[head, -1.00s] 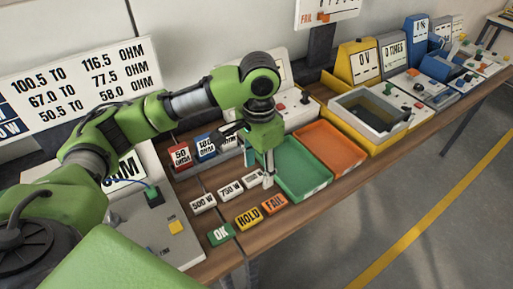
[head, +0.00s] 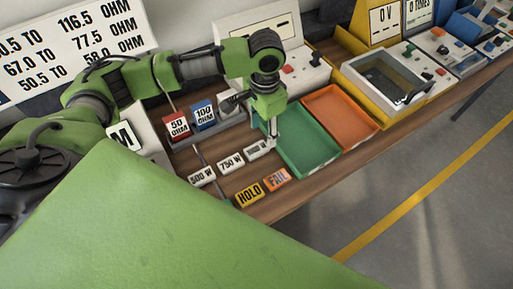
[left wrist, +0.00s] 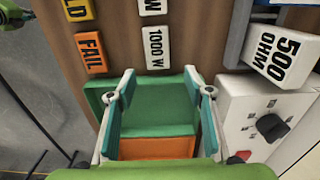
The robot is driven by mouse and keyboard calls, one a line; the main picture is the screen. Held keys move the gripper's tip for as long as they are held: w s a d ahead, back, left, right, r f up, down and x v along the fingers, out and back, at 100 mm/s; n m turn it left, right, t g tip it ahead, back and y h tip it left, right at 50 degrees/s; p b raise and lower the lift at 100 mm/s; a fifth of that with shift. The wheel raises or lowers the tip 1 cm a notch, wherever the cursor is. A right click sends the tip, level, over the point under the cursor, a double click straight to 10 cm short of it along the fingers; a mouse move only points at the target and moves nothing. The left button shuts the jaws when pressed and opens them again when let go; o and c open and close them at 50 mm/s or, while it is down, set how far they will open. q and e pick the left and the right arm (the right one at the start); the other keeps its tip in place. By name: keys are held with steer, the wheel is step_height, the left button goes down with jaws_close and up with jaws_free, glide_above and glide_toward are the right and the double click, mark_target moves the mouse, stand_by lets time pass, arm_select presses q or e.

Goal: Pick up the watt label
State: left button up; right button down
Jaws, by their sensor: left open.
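Three white watt labels lie in a row on the wooden bench: 500 W (head: 202,176), 750 W (head: 230,162) and a third (head: 255,150) partly behind my left gripper. My left gripper (head: 273,138) points down by the far end of the 1000 W label. Its spread fingers (left wrist: 160,85) are empty, over the green tray side of that label. Whether the fingertips touch anything is unclear. My right gripper is out of view.
A green tray (head: 325,161) and an orange tray (head: 367,137) stand right of the labels. HOLD (head: 248,194) and FAIL (head: 277,179) labels lie in front. Red 50 OHM (head: 177,125) and blue 100 OHM (head: 203,114) blocks stand behind. A 500 OHM block (left wrist: 277,54) is close by.

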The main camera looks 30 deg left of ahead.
mark_target(262, 146)
arm_select(q)
steer(key=f, duration=0.1)
steer(key=f+p, duration=0.1)
steer(key=f, duration=0.2)
steer(key=shift+s+f, duration=0.35)
steer(key=shift+f, duration=0.45)
steer(key=c, duration=1.2)
